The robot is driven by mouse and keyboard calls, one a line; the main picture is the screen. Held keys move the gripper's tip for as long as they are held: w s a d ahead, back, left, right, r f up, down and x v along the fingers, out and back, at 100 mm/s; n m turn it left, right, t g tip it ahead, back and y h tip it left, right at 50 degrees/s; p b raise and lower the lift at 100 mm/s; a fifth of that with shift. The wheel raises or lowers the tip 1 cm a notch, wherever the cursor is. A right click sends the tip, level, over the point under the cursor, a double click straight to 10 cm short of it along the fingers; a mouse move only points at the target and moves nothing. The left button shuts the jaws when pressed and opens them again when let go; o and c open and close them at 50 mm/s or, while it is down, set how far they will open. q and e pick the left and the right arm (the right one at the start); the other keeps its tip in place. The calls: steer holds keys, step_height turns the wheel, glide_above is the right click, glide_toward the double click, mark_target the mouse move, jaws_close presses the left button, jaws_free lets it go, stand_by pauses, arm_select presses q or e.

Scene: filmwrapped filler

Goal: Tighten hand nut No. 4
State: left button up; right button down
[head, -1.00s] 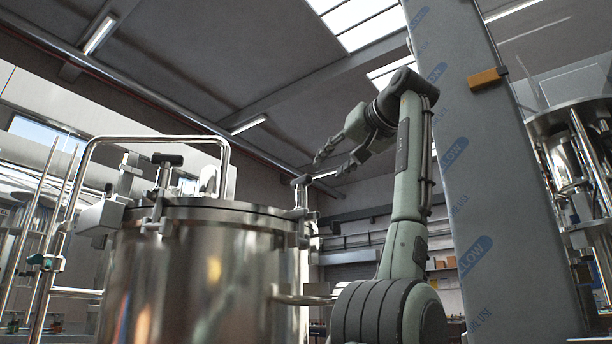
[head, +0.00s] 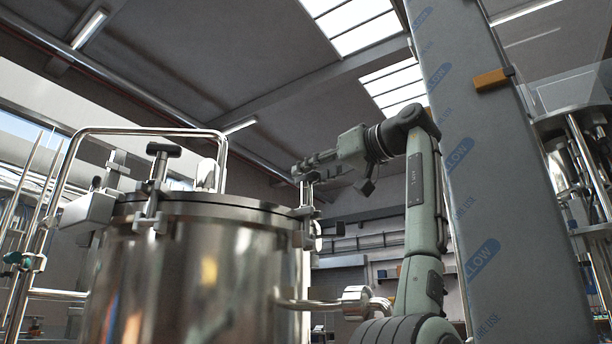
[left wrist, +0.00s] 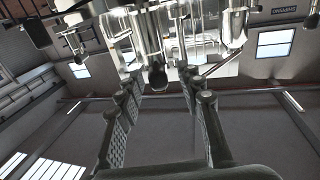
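A steel vessel (head: 190,265) with a clamped lid stands at the left of the head view. A dark T-shaped hand nut (head: 163,151) stands upright at the lid's near rim. Another clamp (head: 305,205) sits at the lid's right rim; its top is largely hidden by my left gripper (head: 303,171), which reaches it from the right, roughly level. In the left wrist view my left gripper (left wrist: 162,82) is open, with a dark knob (left wrist: 157,77) showing between its fingertips. I cannot tell whether they touch. No nut number is readable. My right gripper is not in view.
A bent steel tube frame (head: 150,131) rises over the vessel. A pipe fitting (head: 356,301) sticks out from the vessel's right side below my arm. A tall film-wrapped column (head: 480,170) stands right of the arm, with more steel equipment (head: 575,180) beyond.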

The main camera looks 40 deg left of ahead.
arm_select(q)
steer(key=shift+a, duration=0.95)
steer(key=shift+c, duration=0.6)
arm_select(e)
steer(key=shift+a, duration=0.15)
arm_select(q)
jaws_close()
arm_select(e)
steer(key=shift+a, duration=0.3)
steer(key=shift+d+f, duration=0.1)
